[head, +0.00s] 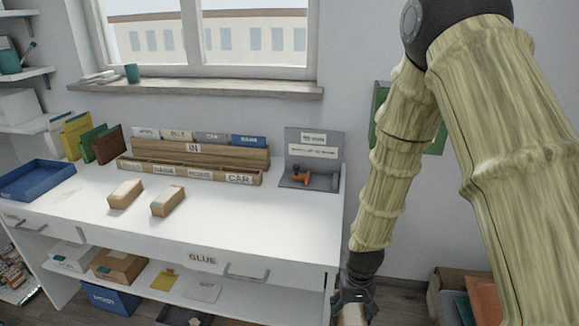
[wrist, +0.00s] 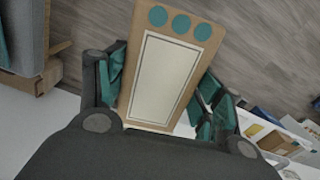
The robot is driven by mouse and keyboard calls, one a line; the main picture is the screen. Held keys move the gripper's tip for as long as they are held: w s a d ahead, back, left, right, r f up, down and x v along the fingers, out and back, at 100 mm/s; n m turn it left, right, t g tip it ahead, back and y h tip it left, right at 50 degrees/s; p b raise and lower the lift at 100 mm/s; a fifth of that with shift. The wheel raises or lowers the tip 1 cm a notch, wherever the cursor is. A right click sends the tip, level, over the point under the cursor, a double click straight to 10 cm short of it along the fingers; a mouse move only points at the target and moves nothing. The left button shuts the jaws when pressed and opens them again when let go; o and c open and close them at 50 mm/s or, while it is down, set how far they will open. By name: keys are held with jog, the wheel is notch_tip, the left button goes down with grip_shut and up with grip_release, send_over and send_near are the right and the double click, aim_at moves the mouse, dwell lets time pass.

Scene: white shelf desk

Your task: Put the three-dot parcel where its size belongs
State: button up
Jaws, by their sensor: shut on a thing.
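The three-dot parcel (wrist: 165,70) is a brown box with a pale panel and a row of three teal dots on one face. My gripper (wrist: 165,112) is shut on it in the wrist view, with teal finger pads on both sides. In the head view my gripper (head: 352,296) hangs low at the desk's right end, off the white top, and only a small part of the parcel (head: 352,316) shows at the bottom edge. Two similar brown parcels (head: 126,193) (head: 168,201) lie on the white desk (head: 250,215).
The lower shelf holds a white box (head: 73,257) and a brown box (head: 118,267). A blue bin (head: 110,298) stands beneath. An open cardboard box (head: 440,300) with things inside stands on the floor at right. A blue tray (head: 36,181) and a wooden sorter (head: 190,172) occupy the desk's back.

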aim_at(356, 310)
jog(key=f, duration=0.1)
jog(key=d, duration=0.1)
jog(key=f, duration=0.1)
jog(key=shift+w+d+f, duration=0.15)
jog(key=shift+w+f, duration=0.15)
jog(key=shift+f, duration=0.05)
jog(key=shift+w+r+p, duration=0.1)
jog(key=shift+r+p, duration=0.5)
jog(key=shift+p, duration=0.1)
notch_tip(356, 310, up, 4)
jog(key=p, duration=0.4)
jog(key=shift+r, duration=0.15)
